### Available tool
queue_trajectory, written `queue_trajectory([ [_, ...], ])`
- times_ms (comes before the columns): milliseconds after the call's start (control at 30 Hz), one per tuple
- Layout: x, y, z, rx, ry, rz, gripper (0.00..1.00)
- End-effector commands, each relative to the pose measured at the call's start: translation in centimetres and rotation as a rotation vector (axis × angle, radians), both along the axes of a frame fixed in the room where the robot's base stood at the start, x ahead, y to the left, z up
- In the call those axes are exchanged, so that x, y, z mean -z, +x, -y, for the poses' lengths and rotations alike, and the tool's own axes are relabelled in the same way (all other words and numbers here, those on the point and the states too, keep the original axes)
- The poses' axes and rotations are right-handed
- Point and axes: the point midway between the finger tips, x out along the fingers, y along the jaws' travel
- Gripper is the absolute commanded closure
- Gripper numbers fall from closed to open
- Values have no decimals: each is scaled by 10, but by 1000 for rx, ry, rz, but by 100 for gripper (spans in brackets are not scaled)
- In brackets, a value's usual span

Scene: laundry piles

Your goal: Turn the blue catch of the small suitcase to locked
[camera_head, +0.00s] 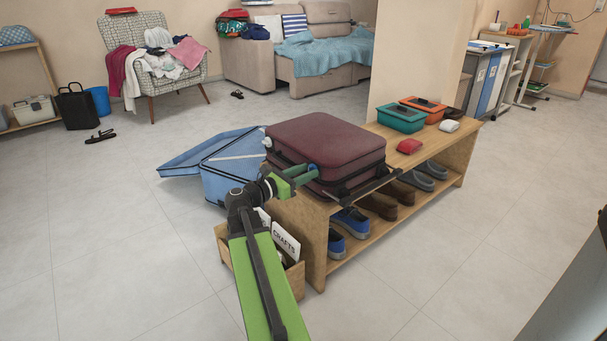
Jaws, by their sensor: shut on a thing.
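The small suitcase (325,143) is maroon and lies flat, closed, on the wooden shoe bench. Its blue catch (313,167) is on the side facing me, a small spot at the tip of my arm. My gripper (309,172) reaches that side from the left and is shut on the blue catch. The jaws cover part of the catch, and its turned position is too small to tell.
The bench (452,148) also holds a teal box (401,118), an orange box (424,107) and a red pouch (409,146). Shoes stand below. An open blue suitcase (228,172) lies behind on the floor. A crafts crate (291,277) stands beside the bench.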

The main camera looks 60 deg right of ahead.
Motion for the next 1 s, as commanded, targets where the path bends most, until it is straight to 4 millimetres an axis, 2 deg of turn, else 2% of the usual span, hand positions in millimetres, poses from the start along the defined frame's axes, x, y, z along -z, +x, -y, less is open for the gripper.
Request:
queue_trajectory([
  [100, 0, 3, 0, -8, -1, 0, 100],
  [133, 0, 1, -15, -12, -1, 0, 100],
  [200, 0, 4, -6, -10, -1, 1, 100],
  [467, 0, 5, -1, -12, -19, 53, 100],
  [667, 0, 5, -1, -13, -59, 173, 100],
  [1000, 0, 4, -1, -13, -158, 472, 100],
])
